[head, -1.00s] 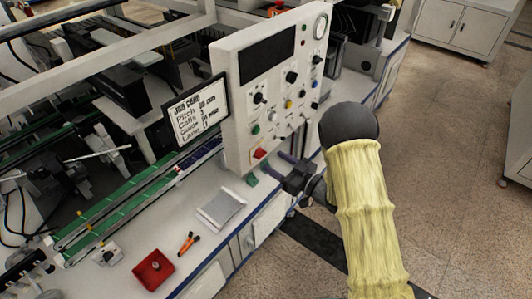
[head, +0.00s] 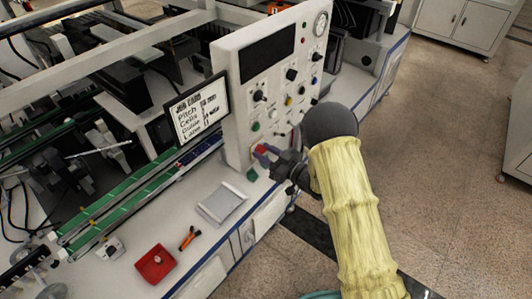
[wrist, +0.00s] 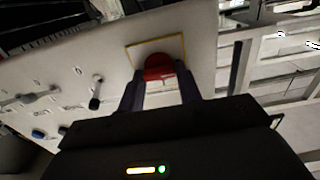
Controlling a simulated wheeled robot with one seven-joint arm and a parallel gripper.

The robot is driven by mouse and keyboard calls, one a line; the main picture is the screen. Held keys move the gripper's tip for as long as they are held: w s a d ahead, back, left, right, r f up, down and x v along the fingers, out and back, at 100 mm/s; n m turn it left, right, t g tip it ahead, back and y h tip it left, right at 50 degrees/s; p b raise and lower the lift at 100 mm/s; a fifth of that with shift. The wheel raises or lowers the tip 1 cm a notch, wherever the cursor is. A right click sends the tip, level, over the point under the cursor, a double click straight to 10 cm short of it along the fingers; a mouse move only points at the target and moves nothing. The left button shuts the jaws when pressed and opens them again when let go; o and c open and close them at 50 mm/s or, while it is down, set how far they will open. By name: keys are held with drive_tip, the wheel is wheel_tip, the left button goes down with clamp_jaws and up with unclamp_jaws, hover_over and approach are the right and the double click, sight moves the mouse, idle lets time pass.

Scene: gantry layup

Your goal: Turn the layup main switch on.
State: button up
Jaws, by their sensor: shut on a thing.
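The grey control panel (head: 243,128) stands upright on the bench, with knobs, buttons and a gauge. A red switch handle (head: 260,149) sits at its lower edge. In the wrist view the red handle (wrist: 158,67) is on a pale plate with a yellow border (wrist: 133,56). My gripper (head: 265,156) reaches the panel from the right. Its two dark fingers (wrist: 160,88) lie on either side of the red handle and are shut on it. The fingers partly cover the handle in the head view, and its exact angle is hard to tell.
A job card screen (head: 196,107) stands left of the panel. A red tray (head: 155,263), an orange-handled tool (head: 188,238) and a pale pad (head: 222,203) lie on the bench. Black levers (wrist: 95,95) project from the panel near my fingers. Open floor (head: 425,170) lies to the right.

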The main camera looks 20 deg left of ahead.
drive_tip(key=shift+m, duration=0.4)
drive_tip(key=m+b, duration=0.1)
drive_tip(key=m, duration=0.2)
drive_tip(key=shift+w+d+f, duration=0.1)
drive_tip(key=m, duration=1.4)
drive_tip(key=shift+w+f+b, duration=0.1)
drive_tip(key=shift+f+b, duration=0.05)
drive_tip(key=shift+b, duration=0.15)
drive_tip(key=shift+m, duration=0.3)
drive_tip(key=o, duration=1)
